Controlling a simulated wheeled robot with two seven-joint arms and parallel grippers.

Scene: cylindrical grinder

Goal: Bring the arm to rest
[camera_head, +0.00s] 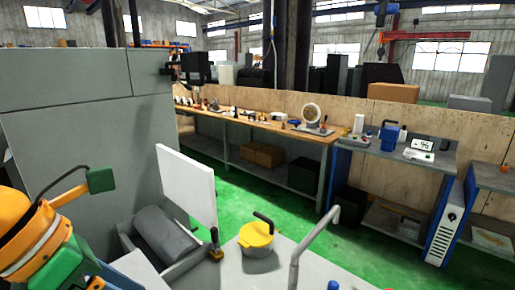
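Neither of my grippers is clearly visible in the head view, and no fingertips show. At the lower left is a rounded orange and yellow body with green parts (45,235). A dark cable runs from it to a small green block (100,180). I cannot tell whether this belongs to one of my arms or to the machine. A grey bent tube (312,240) rises from the pale machine surface at the lower middle.
A yellow round part with a black handle (257,235) sits on the machine surface, beside an upright white panel (187,185) and a grey cylinder (165,232). A large grey housing (75,110) fills the left. Beyond open green floor (245,195) stands a long workbench (260,125).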

